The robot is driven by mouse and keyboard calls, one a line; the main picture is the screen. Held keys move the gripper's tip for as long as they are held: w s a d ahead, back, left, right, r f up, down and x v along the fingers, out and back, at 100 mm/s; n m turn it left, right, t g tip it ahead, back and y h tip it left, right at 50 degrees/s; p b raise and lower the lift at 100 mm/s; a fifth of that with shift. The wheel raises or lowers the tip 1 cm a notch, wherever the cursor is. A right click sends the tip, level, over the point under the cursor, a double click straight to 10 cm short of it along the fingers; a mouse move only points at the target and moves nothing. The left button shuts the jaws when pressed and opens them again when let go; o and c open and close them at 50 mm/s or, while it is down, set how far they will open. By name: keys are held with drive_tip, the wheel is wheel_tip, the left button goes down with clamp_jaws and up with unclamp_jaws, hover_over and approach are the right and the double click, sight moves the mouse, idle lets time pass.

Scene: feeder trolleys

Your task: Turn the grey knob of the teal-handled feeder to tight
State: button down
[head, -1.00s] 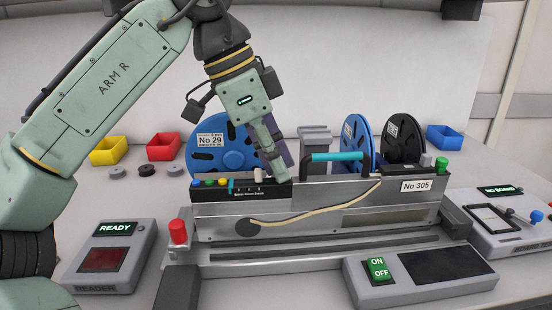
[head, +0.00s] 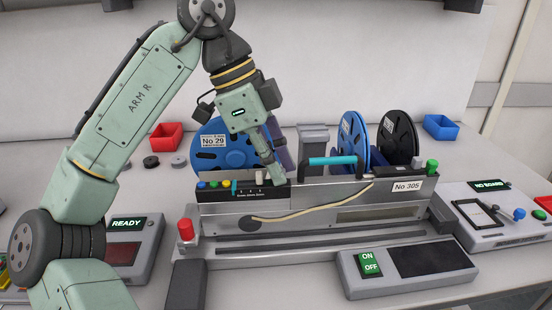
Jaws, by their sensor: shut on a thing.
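The feeder (head: 300,207) is a long silver unit with a teal handle (head: 334,160) and a No 305 label, in the head view. A black control strip (head: 222,190) on its top left end has small coloured buttons, a teal mark and a printed scale. My gripper (head: 277,179) points down at the right end of this strip, its fingers shut on what seems to be the grey knob. The fingers hide the grip itself. A small pale grey piece (head: 259,177) shows just left of the fingertips. I cannot read the knob's setting.
A blue No 29 reel (head: 212,147) stands behind my gripper. Another blue reel (head: 354,142) and a black reel (head: 398,138) stand right of the handle. A red post (head: 185,229) is front left. An ON/OFF box (head: 348,285) stands in front.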

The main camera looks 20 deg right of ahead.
drive_tip(key=c, duration=1.5)
unclamp_jaws()
drive_tip(key=shift+r, duration=0.15)
drive_tip(key=v, duration=1.1)
drive_tip(key=shift+a+r, duration=0.25)
drive_tip(key=shift+r, duration=0.05)
